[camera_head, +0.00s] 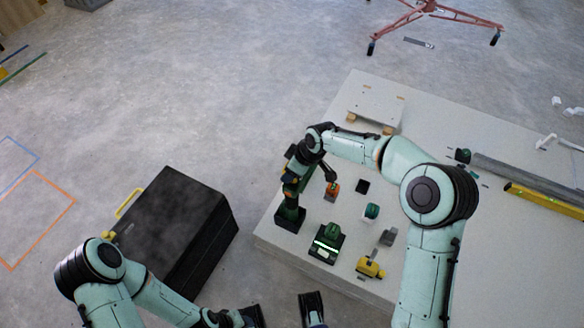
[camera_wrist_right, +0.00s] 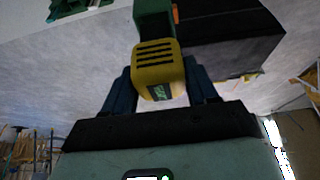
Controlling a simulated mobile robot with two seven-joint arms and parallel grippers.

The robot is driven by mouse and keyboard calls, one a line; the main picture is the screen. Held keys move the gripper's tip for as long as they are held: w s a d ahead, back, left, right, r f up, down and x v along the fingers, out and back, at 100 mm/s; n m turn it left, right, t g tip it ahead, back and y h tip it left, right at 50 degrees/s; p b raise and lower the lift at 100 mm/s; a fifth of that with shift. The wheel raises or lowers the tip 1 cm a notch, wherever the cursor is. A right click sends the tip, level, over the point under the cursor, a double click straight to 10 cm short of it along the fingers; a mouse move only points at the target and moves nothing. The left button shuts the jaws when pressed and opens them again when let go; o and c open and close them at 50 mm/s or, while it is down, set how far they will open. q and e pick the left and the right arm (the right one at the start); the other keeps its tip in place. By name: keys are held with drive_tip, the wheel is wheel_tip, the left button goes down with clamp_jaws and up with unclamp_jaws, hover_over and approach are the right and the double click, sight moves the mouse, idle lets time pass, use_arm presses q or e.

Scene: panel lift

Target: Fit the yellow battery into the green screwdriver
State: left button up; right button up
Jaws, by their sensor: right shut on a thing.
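My right gripper (camera_wrist_right: 160,85) is shut on the yellow battery (camera_wrist_right: 155,62), a ribbed block with dark slots held between its fingers. The green screwdriver (camera_wrist_right: 154,18) is directly beyond the battery in the right wrist view. The two meet or overlap there; I cannot tell whether the battery is seated. In the head view the green screwdriver (camera_head: 291,190) stands upright in a black stand (camera_head: 290,218) at the table's left edge, with my right gripper over its top. The battery is mostly hidden there. My left gripper (camera_head: 282,314) is open and empty at the bottom edge.
On the table (camera_head: 300,258), a green charger (camera_head: 326,243) with a lit strip and a yellow tool (camera_head: 370,268) lie in front. An orange item (camera_head: 332,190) and a green-and-white item (camera_head: 371,211) are close by. A black toolbox (camera_head: 175,225) stands on the floor at left.

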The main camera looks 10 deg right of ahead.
drive_tip(key=shift+f, duration=0.35)
idle(0.7)
drive_tip(key=shift+f+b, duration=0.5)
drive_tip(key=shift+b, duration=0.1)
drive_tip(key=shift+f, duration=0.4)
drive_tip(key=shift+f+b, duration=0.7)
drive_tip(key=shift+f, duration=0.05)
drive_tip(key=shift+f, duration=0.1)
idle(0.5)
drive_tip(key=o, duration=1.2)
drive_tip(key=shift+o, duration=0.2)
